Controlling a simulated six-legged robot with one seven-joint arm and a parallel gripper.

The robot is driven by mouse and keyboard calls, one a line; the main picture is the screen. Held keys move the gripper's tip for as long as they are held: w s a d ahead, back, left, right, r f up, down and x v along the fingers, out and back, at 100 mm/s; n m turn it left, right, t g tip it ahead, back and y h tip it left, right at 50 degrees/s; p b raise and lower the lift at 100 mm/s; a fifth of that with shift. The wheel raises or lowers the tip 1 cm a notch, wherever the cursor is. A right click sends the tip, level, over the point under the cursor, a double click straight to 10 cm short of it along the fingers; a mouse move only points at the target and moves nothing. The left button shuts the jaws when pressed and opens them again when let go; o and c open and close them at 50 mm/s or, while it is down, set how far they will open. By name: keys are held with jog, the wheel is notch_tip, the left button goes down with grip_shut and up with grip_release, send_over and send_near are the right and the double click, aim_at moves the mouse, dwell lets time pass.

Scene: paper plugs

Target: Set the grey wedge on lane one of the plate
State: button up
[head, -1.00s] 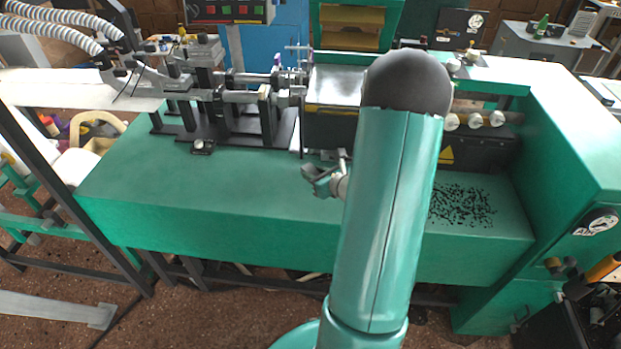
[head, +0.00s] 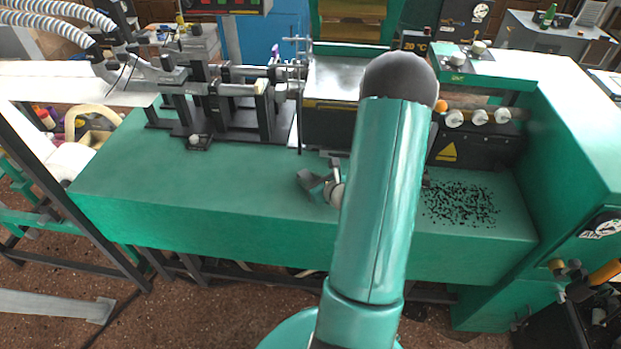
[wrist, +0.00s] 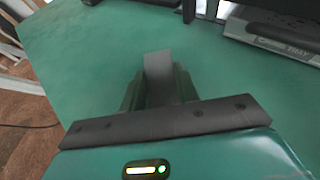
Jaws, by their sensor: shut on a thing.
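The grey wedge (wrist: 158,68) is between the two green fingers of my gripper (wrist: 160,88) in the wrist view. My gripper is shut on it, and the wedge's far end sticks out past the fingertips. The green bench top shows under and around them. In the head view my gripper (head: 316,184) is small, above the middle of the bench, and partly hidden by my arm. I cannot make out the plate or its lanes for certain in either view.
The green bench top (head: 200,190) is clear to the left of my gripper. Black machine fittings (head: 230,115) stand along its back. Black scraps (head: 460,205) lie on its right part. A small black block with a pale knob (head: 197,141) stands at the back left.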

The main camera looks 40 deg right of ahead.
jog(key=o, duration=0.5)
jog(key=shift+f, duration=0.15)
jog(key=o, duration=0.5)
jog(key=shift+c, duration=0.2)
